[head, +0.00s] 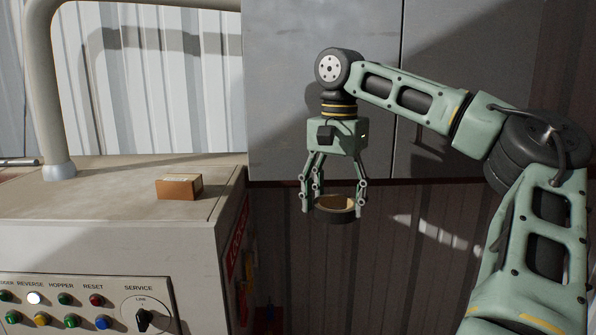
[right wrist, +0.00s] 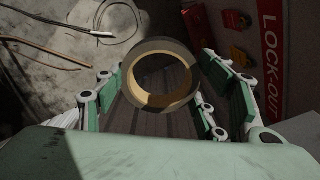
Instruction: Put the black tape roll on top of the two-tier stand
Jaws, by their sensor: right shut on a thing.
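The black tape roll (head: 335,214) has a tan inner core and hangs between the fingers of my right gripper (head: 334,198), which is shut on it. The roll is held in the air, right of the beige cabinet, with its ring facing up. In the right wrist view the roll (right wrist: 160,52) sits between the finger linkages of my right gripper (right wrist: 160,85). My left gripper is not in view. I see no two-tier stand in either view.
The beige cabinet top (head: 110,200) carries a small brown box (head: 179,187) and a thick pipe (head: 45,90). The cabinet front has a button panel (head: 85,308). A red lockout board (right wrist: 255,50) and loose cables (right wrist: 60,35) show in the right wrist view.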

